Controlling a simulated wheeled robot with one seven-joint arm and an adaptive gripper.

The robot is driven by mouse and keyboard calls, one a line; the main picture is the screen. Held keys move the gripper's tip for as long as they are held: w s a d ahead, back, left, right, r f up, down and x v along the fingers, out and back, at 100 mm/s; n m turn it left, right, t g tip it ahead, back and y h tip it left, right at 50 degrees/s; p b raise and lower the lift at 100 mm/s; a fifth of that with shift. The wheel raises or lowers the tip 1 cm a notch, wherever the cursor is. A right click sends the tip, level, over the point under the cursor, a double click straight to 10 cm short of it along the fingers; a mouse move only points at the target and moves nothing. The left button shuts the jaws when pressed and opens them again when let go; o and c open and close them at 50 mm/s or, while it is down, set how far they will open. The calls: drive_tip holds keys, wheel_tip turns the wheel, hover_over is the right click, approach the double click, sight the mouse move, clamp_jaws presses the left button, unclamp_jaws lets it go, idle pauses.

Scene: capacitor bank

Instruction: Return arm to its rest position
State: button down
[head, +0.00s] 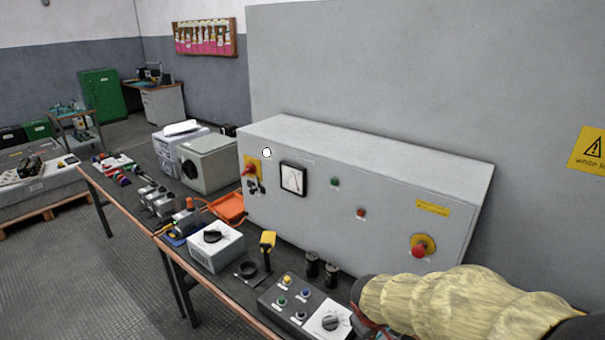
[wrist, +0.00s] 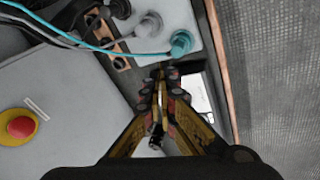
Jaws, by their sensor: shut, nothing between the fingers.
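My arm (head: 455,300) in its yellowish sleeve reaches in from the lower right of the head view, in front of the right end of the grey cabinet (head: 330,205). My gripper shows in the wrist view (wrist: 160,80), its fingers together and empty. In the head view only a small dark and red part of it shows at the bottom edge beside the sleeve; its fingertips cannot be made out there. In the wrist view the fingers point toward a pale panel with a teal plug (wrist: 181,43) and cables.
The cabinet's red mushroom button (head: 419,249) is just above my arm; a red button (wrist: 20,126) shows at the wrist view's left. A control box (head: 303,306), black cylinders (head: 312,264) and a yellow-black tool (head: 267,242) stand on the bench. The floor (head: 75,260) at left is open.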

drive_tip(key=s+d+r+m+t+y, duration=0.1)
drive_tip(key=s+r+m, duration=0.5)
drive_tip(key=s+r, duration=1.2)
drive_tip(key=s+y, duration=0.1)
drive_tip(key=s, duration=0.1)
drive_tip(key=shift+s+d+r+t, duration=0.2)
drive_tip(key=shift+s+r+t, duration=0.1)
drive_tip(key=shift+s+t, duration=0.1)
drive_tip(key=c, duration=2.6)
unclamp_jaws()
